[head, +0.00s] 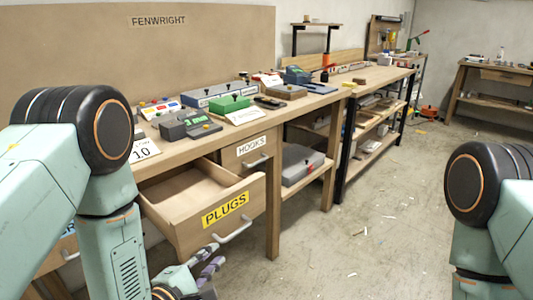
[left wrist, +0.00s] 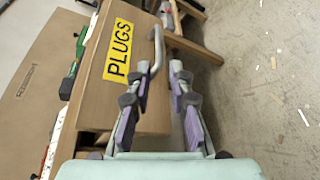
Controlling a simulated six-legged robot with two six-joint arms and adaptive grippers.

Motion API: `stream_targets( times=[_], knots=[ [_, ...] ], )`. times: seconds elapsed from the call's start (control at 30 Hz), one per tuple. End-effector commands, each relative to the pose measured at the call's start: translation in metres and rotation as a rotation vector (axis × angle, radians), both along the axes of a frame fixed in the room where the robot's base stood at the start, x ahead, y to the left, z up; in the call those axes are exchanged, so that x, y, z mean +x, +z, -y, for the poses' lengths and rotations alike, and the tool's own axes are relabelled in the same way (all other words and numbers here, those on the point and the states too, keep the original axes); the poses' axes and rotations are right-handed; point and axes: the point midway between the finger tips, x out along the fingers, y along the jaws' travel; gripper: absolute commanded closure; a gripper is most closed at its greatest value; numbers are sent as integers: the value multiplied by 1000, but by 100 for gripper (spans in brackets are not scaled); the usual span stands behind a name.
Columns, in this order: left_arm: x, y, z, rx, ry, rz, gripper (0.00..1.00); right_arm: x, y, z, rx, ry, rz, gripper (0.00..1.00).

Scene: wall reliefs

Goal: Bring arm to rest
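My left arm comes down at the left of the head view. Its gripper (head: 207,264) is low in front of the pulled-out PLUGS drawer (head: 190,217), just left of and below the drawer's handle (head: 234,231). In the left wrist view the two purple-padded fingers (left wrist: 161,88) are spread with nothing between them. The drawer front (left wrist: 112,80) and its metal handle (left wrist: 155,52) lie beyond the fingertips; the handle appears apart from them. The drawer's visible interior is empty. My right arm shows at the right edge; its gripper is out of view.
The workbench (head: 180,152) carries a green box (head: 230,104), a grey meter (head: 188,125) and other devices. The HOOKS drawer (head: 249,148) beside it is shut. A grey case (head: 300,164) sits on the lower shelf. The floor (head: 365,225) at right is open, with small scraps.

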Motion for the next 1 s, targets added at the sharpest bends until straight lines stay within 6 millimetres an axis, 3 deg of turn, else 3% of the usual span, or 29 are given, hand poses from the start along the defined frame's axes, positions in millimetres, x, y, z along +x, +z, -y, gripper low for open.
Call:
stream_targets(
  times=[0.27,0.47,0.67,0.83,1.0],
  knots=[
    [-20,-43,-10,526,-137,-49,79,0,0,0,0,0,0,60],
    [-60,-86,-24,918,-337,-157,79,0,0,0,0,0,0,60],
    [-121,-127,-40,1236,-645,-283,79,0,0,0,0,0,0,60],
    [-193,-155,-53,1411,-999,-390,79,0,0,0,0,0,0,60],
    [-274,-167,-63,1431,-1328,-495,79,0,0,0,0,0,0,60]
  ],
)
